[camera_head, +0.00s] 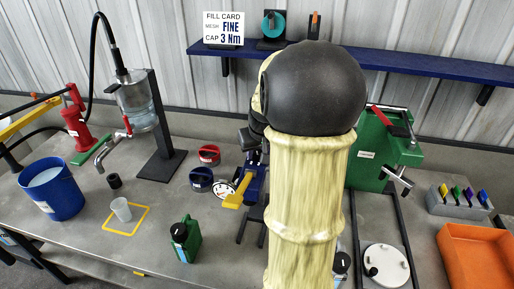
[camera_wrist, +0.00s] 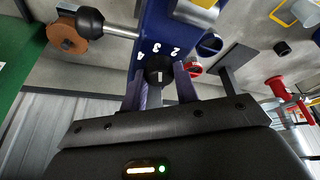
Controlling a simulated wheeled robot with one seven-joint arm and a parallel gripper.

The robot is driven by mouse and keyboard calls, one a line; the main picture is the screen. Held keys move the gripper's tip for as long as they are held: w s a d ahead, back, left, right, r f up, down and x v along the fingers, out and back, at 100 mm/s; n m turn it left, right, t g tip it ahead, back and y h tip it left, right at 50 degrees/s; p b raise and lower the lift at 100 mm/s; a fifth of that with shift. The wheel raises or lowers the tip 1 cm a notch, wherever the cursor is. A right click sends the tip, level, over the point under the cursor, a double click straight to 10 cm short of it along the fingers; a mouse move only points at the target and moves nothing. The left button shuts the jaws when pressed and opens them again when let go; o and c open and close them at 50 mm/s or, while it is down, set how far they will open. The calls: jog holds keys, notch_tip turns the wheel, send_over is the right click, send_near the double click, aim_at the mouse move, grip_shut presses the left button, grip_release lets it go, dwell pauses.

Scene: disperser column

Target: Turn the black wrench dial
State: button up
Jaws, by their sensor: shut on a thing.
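The black wrench dial (camera_wrist: 157,66) sits on a blue body (camera_wrist: 165,25) in the wrist view. White numbers 2, 3 and 4 are printed around it. A white mark on the dial lies roughly in line with the 3. My gripper (camera_wrist: 160,88) has its two fingers on either side of the dial, shut on it. In the head view the blue body (camera_head: 257,181) shows partly, with a yellow part (camera_head: 236,194) and a round white gauge beside it. My arm hides the dial there.
A green box (camera_head: 374,158) stands right of my arm. Red and blue caps (camera_head: 209,155), a green canister (camera_head: 186,239) and a blue bucket (camera_head: 54,190) stand to the left. An orange tray (camera_head: 478,258) lies far right.

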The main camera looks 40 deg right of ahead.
jog(key=shift+n, duration=0.5)
jog(key=o, duration=0.7)
jog(key=v, duration=1.7)
jog(key=shift+s+d+b, duration=0.2)
jog(key=shift+d+b, duration=0.1)
jog(key=shift+b, duration=0.05)
jog(key=shift+r, duration=0.1)
